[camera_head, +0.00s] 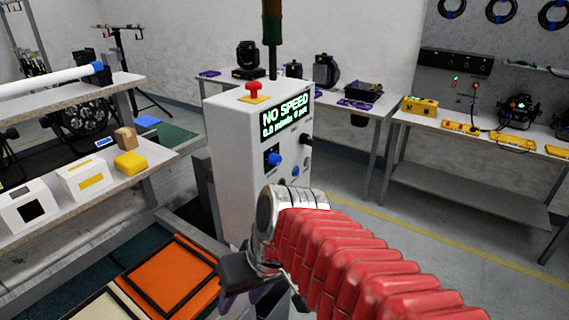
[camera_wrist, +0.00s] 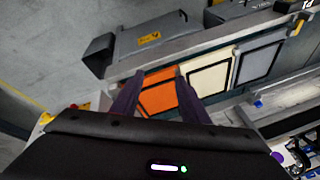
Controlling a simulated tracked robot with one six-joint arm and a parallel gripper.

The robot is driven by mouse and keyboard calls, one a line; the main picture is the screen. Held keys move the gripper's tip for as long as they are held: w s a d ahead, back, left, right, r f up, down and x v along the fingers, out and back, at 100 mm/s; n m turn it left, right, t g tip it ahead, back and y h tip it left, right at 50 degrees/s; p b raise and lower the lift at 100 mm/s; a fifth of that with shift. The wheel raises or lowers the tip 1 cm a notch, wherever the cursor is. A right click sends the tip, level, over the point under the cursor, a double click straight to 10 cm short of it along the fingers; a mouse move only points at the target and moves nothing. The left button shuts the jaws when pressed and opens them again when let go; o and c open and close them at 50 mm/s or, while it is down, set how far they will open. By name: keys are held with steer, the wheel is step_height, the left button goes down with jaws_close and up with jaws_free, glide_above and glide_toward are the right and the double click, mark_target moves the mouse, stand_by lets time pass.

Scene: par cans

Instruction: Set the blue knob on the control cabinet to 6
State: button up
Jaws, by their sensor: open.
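The control cabinet (camera_head: 233,150) is a pale upright box in the head view, with a red button (camera_head: 254,87) on top. Its lit display (camera_head: 286,114) reads "NO SPEED" in green, with a smaller line below. The blue knob (camera_head: 274,160) sits on a dark plate on its front face. Its setting is too small to read. My gripper (camera_head: 250,296) hangs low in front of the cabinet, below the knob and apart from it. In the wrist view my gripper (camera_wrist: 158,72) is open and empty, its two purple fingers spread. The knob is not seen there.
A smaller blue knob (camera_head: 281,183) and a black knob (camera_head: 305,139) are also on the cabinet's face. A shelf (camera_head: 60,225) with boxes stands at left. An orange panel (camera_head: 172,280) lies low by my gripper. The floor right of the cabinet (camera_head: 365,225) is clear.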

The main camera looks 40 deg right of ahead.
steer(key=w+y, duration=0.1)
steer(key=y, duration=0.1)
steer(key=m+t, duration=0.7)
steer(key=t, duration=0.7)
glide_toward(279, 161)
steer(key=v, duration=0.5)
steer(key=shift+s+d+r, duration=0.15)
steer(key=shift+s+d, duration=0.1)
steer(key=shift+d, duration=0.1)
steer(key=shift+w, duration=0.15)
steer(key=shift+a+x, duration=0.2)
steer(key=shift+x, duration=6.6)
steer(key=c, duration=1.1)
